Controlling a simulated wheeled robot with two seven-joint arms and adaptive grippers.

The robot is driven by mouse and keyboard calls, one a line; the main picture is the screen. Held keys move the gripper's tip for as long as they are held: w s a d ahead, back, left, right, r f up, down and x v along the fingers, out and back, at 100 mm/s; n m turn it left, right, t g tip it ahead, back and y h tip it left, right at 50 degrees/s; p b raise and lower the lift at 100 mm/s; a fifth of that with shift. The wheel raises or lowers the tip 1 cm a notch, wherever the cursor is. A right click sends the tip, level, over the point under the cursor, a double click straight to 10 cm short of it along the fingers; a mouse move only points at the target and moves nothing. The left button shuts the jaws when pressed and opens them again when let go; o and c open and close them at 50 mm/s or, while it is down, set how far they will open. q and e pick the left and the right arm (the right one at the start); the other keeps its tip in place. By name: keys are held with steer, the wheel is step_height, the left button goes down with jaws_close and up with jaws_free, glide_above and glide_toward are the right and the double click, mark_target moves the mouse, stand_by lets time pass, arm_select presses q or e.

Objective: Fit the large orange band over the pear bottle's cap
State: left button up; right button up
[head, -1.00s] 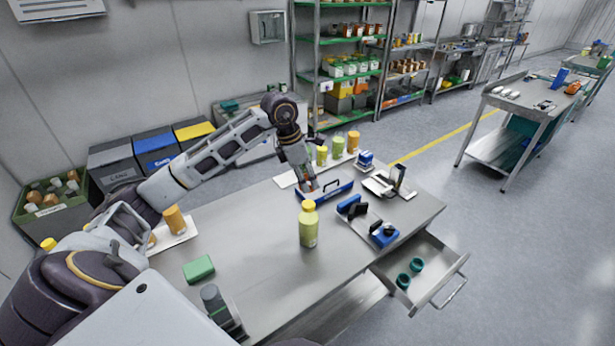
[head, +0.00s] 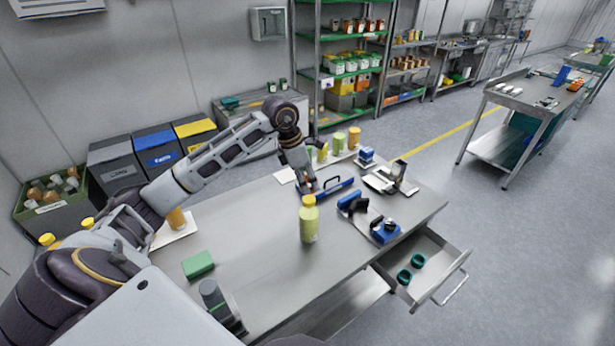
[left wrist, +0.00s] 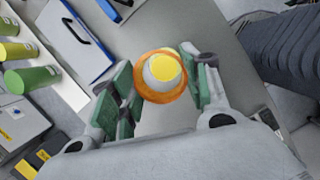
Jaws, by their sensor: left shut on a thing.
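The pear bottle (head: 309,222), pale yellow-green with a yellow cap (head: 308,200), stands upright near the middle of the steel table. My left gripper (head: 306,188) is just behind the cap in the head view. In the left wrist view my left gripper (left wrist: 160,82) is shut on the large orange band (left wrist: 150,95), held between its green pads. A yellow cap (left wrist: 168,67) shows through and past the band's far rim, off-centre in the opening. The band looks above the cap, but I cannot tell the gap. The band is not clear in the head view. My right gripper is not in view.
A green sponge (head: 198,265) lies front left. An open drawer (head: 437,262) holds teal rings. Several bottles line the back edge.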

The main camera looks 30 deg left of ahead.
mark_target(309, 199)
arm_select(q)
steer(key=shift+f+b, duration=0.95)
steer(key=shift+f, duration=0.4)
steer(key=shift+f+b, duration=0.25)
steer(key=shift+b, duration=0.25)
stand_by(0.9)
steer(key=shift+f+b, duration=1.6)
steer(key=shift+f, duration=0.3)
stand_by(1.5)
steer(key=o, duration=0.8)
stand_by(0.3)
steer(key=shift+r, duration=0.1)
